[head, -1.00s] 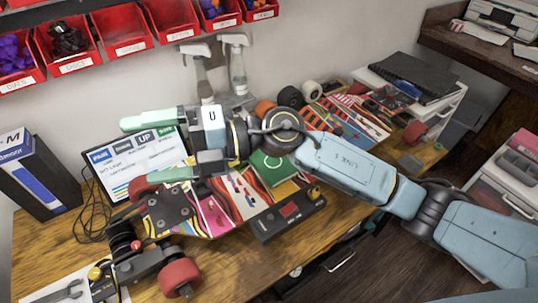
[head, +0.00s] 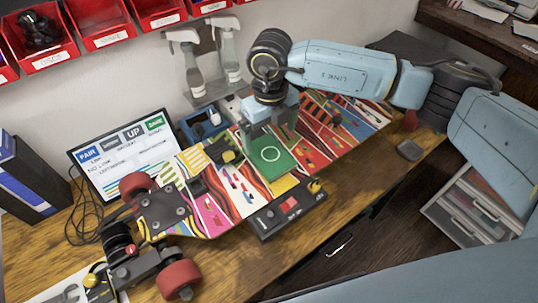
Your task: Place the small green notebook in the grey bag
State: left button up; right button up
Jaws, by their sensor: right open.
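The small green notebook (head: 272,158) has a pale ring on its cover. It lies on the colourful skateboard deck (head: 218,198) on the workbench, partly over a yellow piece. My right gripper (head: 270,138) points down just above the notebook's far edge, with its fingers apart. I cannot tell whether the fingers touch the notebook. I cannot make out a grey bag. My left gripper is not in view.
A screen (head: 125,155) and a blue container (head: 206,127) stand behind. Red bins (head: 100,22) line the top left. The bench front is mostly clear.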

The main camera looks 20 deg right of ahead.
aim_at(269, 154)
jog(key=f, duration=0.7)
jog(key=shift+w+f, duration=0.25)
jog(key=shift+w, duration=0.05)
jog(key=shift+r, duration=0.1)
jog(key=c, duration=1.2)
